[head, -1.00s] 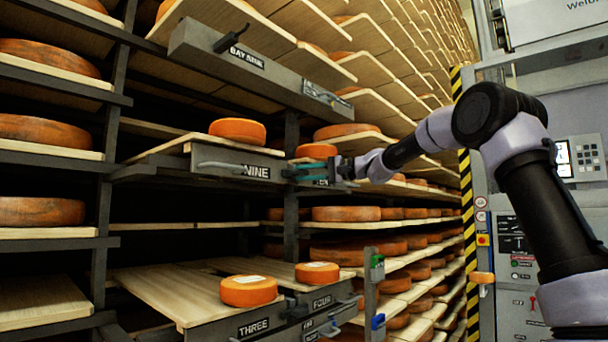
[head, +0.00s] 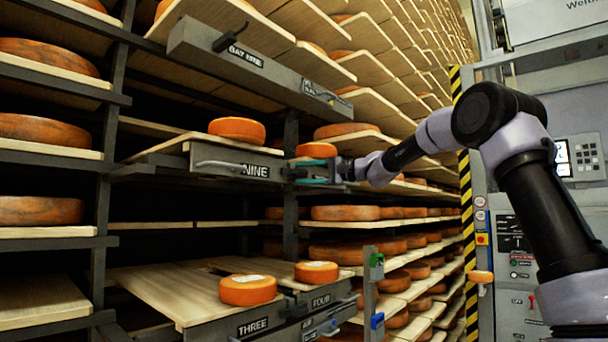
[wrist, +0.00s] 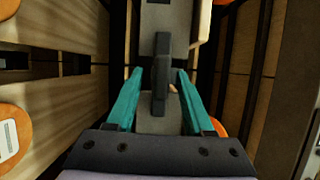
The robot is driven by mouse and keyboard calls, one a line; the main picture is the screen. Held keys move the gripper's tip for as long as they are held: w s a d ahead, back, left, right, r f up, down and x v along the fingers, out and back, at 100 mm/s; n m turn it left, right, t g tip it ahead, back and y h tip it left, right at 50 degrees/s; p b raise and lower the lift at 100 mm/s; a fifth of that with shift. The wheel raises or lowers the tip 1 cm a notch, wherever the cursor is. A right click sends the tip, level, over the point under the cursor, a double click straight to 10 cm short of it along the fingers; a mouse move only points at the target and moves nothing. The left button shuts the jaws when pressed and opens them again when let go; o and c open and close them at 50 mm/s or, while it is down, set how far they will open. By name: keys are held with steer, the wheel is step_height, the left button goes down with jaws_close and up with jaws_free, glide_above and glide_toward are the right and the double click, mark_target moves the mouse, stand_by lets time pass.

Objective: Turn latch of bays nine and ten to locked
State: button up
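The bay nine front (head: 225,168) is a grey panel labelled NINE with a bar handle; an orange cheese wheel (head: 237,130) lies on the board behind it. My gripper (head: 292,172) is at the right end of this panel, by the post between the bays. In the wrist view my gripper (wrist: 160,73) has its two teal fingers apart, with the dark latch bar (wrist: 161,65) standing lengthwise between them. Gaps show on both sides of the bar, so the fingers are not closed on it. In the head view the gripper hides the latch and most of the neighbouring panel.
Below, panels labelled THREE (head: 253,326) and FOUR (head: 320,301) stick out with cheeses above them. An overhanging grey panel (head: 260,68) with a dark lever is above. A post with green and blue parts (head: 371,295) stands at lower right. A control cabinet (head: 520,250) is at right.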

steer(key=v, duration=1)
steer(key=shift+d, duration=0.35)
steer(key=s+d+f+h, duration=0.1)
steer(key=s+f+h, duration=0.25)
steer(key=s, duration=0.35)
steer(key=s+f+h, duration=0.3)
steer(key=s+f, duration=0.2)
steer(key=s, duration=0.1)
steer(key=s+d+f+t+h, duration=0.1)
steer(key=s+d+f+h, duration=0.3)
steer(key=s+d+f, duration=0.3)
steer(key=s+d+f+m+t+h, duration=0.1)
steer(key=s+d+f+h, duration=0.3)
steer(key=s+d+f, duration=0.3)
steer(key=s+d, duration=0.4)
steer(key=s, duration=0.3)
steer(key=shift+s+f+h, duration=0.25)
steer(key=shift+f+h, duration=0.1)
